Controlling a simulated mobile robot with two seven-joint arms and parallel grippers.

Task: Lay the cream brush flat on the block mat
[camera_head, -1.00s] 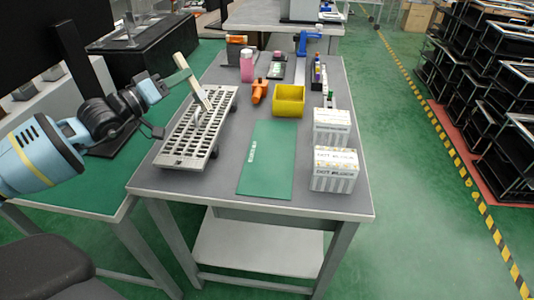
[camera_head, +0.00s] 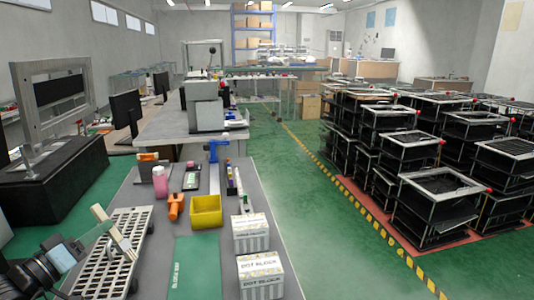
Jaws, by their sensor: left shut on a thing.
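The cream brush (camera_head: 123,240) is tilted above the grey slotted rack at the left of the table, in the head view. My left gripper (camera_head: 108,228) comes in from the lower left and is shut on the brush. The fingers partly cover the brush, so its exact grip point is hard to see. The green block mat (camera_head: 195,262) lies flat and bare on the table to the right of the rack, its near part cut off by the frame. The brush is apart from the mat. My right gripper is not in view.
The slotted rack (camera_head: 98,278) stands left of the mat. Two white boxes (camera_head: 260,275) stand right of it. A yellow bin (camera_head: 205,212), an orange tool (camera_head: 175,207) and a pink bottle (camera_head: 159,182) stand behind it. The table's right edge is beyond the boxes.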

